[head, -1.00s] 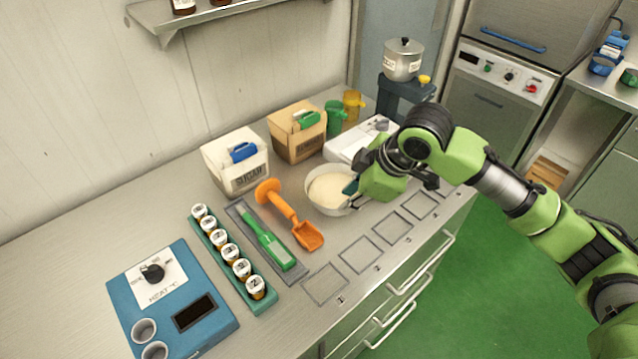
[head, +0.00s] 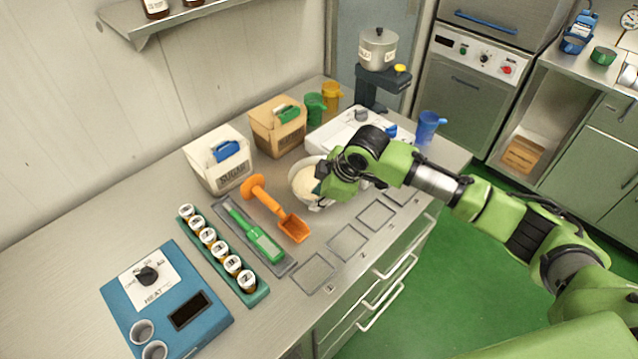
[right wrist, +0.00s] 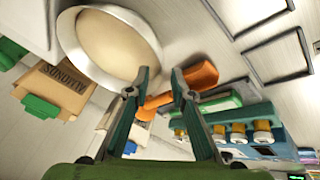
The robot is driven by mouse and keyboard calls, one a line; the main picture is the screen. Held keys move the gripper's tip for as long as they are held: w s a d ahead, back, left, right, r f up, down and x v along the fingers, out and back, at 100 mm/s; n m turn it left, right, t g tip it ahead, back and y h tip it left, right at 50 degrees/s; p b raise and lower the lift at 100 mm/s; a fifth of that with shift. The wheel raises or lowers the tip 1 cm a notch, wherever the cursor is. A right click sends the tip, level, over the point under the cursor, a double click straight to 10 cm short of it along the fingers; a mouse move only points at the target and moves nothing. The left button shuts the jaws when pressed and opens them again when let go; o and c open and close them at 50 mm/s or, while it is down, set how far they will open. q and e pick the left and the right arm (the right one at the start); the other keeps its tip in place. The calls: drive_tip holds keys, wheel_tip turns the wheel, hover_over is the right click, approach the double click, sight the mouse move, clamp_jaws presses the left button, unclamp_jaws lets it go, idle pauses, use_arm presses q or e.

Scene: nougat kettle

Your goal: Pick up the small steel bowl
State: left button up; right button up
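The small steel bowl (head: 299,201) stands upright on the steel counter with a pale cream content inside. In the right wrist view the bowl (right wrist: 66,38) fills the upper left. My right gripper (head: 319,186) is at the bowl's right side in the head view and hides part of its rim. In the right wrist view the right gripper (right wrist: 155,84) has its two fingers apart, with nothing clamped between them. One fingertip is close to the rim; I cannot tell whether it touches. My left gripper is not in view.
An orange scoop (head: 270,206), a green tool (head: 254,236) on a grey tray and a rack of jars (head: 217,249) lie left of the bowl. Sugar (head: 218,172) and brown (head: 279,127) boxes stand behind. Outlined counter squares (head: 347,243) in front are bare.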

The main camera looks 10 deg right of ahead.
drive_tip(key=shift+x, duration=1.4)
clamp_jaws()
drive_tip(key=shift+w+r, duration=0.15)
drive_tip(key=shift+r, duration=0.05)
